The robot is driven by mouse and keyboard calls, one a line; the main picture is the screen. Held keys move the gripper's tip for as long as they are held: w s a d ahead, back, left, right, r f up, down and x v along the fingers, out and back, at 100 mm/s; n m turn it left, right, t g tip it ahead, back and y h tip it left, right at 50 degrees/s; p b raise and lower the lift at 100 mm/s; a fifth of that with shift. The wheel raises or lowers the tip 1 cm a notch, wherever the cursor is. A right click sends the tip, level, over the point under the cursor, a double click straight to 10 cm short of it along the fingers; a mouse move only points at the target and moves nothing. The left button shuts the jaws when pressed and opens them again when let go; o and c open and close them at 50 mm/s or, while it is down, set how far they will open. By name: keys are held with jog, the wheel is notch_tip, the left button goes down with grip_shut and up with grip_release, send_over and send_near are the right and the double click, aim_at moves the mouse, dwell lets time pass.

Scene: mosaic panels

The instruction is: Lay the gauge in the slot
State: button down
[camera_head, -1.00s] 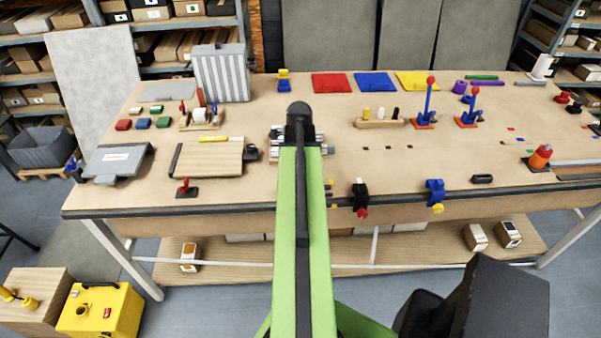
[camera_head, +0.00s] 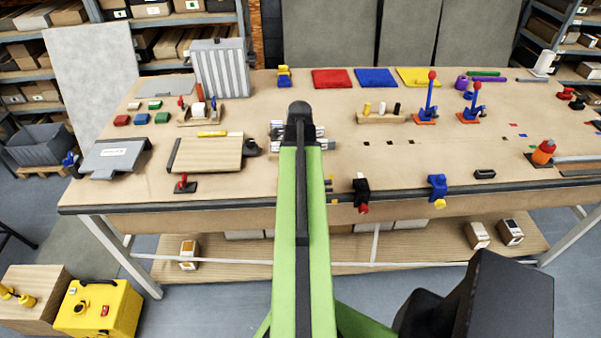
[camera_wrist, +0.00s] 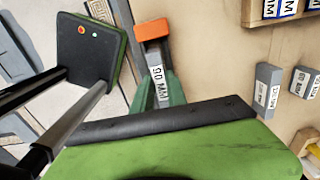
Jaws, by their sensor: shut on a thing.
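A grey gauge (camera_wrist: 157,72) labelled "90 MM", with an orange block at its far end, shows in the wrist view. My gripper (camera_wrist: 160,92) has dark green jaws on both sides of the gauge and is shut on it. In the head view my gripper is hidden behind my green arm and its black wrist, over the middle of the bench. I cannot make out the slot in either view, nor whether the gauge touches the surface below.
Grey labelled blocks (camera_wrist: 267,88) lie to the right in the wrist view, below a wooden rack (camera_wrist: 285,10). The bench (camera_head: 350,165) holds a wooden board (camera_head: 208,155) and a ribbed grey block (camera_head: 221,70).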

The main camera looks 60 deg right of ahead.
jog(key=shift+f+b, duration=1.55)
jog(key=shift+b, duration=0.05)
jog(key=c, duration=1.3)
grip_release()
jog(key=shift+o, duration=0.2)
notch_tip(320, 180, up, 18)
jog(key=p, duration=1.7)
jog(key=shift+f+p, duration=0.2)
jog(key=shift+p, duration=0.1)
jog(key=shift+f, duration=0.1)
